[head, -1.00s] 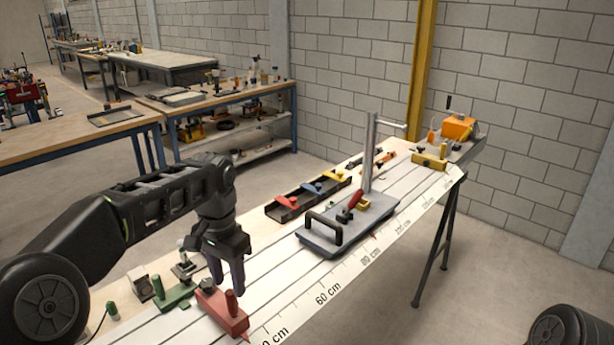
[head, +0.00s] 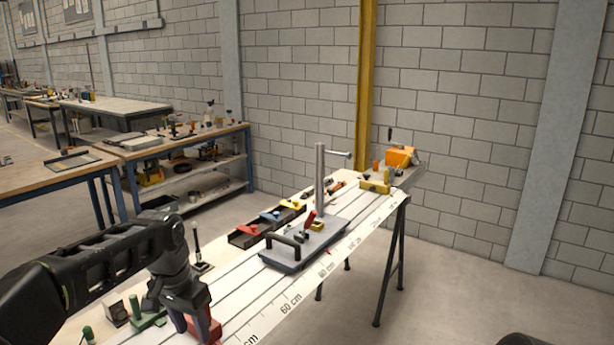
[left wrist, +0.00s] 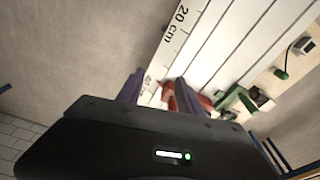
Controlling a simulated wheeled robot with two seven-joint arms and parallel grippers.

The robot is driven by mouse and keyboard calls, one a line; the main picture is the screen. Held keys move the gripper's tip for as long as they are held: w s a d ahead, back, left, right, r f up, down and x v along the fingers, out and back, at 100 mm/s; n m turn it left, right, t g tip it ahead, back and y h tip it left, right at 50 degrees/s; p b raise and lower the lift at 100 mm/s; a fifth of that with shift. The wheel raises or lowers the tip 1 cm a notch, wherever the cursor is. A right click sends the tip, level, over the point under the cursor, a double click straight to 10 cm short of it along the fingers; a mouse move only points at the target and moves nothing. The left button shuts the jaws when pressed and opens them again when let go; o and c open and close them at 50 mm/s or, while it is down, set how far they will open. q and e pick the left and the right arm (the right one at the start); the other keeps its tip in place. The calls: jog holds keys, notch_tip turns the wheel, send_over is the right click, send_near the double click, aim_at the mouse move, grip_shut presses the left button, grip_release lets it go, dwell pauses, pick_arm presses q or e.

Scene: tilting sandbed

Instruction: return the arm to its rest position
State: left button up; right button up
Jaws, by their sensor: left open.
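My left arm comes in from the left in the head view and bends down over the near end of the white slotted bed (head: 232,292). My left gripper (head: 194,328) points down, open, in front of a red block (head: 213,326) and partly covers it. I cannot tell whether they touch. In the left wrist view the two purple fingers of the gripper (left wrist: 157,90) stand apart, with nothing clearly held. The red block (left wrist: 204,101) shows partly behind the right-hand finger, with a green block (left wrist: 238,101) beyond it. My right gripper is not seen.
A dark tray (head: 247,236) with coloured pieces and a yellow block (head: 376,187) are farther along. Open floor lies right of the bed.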

pick_arm(q)
jog(key=w+d+f+t+h, duration=0.2)
jog(key=w+d+f, duration=0.2)
jog(key=d+f, duration=0.35)
jog(key=s+d+f+n+h, duration=0.1)
jog(key=s+d+f+n, duration=0.15)
jog(key=f, duration=0.55)
jog(key=s+d+f+n+h, duration=0.1)
jog(key=s+d+f, duration=0.25)
jog(key=f, duration=0.45)
jog(key=s+d+f+n+g, duration=0.1)
jog(key=s+f, duration=0.6)
jog(key=s, duration=0.6)
jog(key=s+d+f+n+g, duration=0.1)
jog(key=s+f+g, duration=0.1)
jog(key=s+f, duration=0.6)
jog(key=s, duration=0.6)
jog(key=shift+d+f+n, duration=0.15)
jog(key=shift+n, duration=0.2)
jog(key=shift+o, duration=0.5)
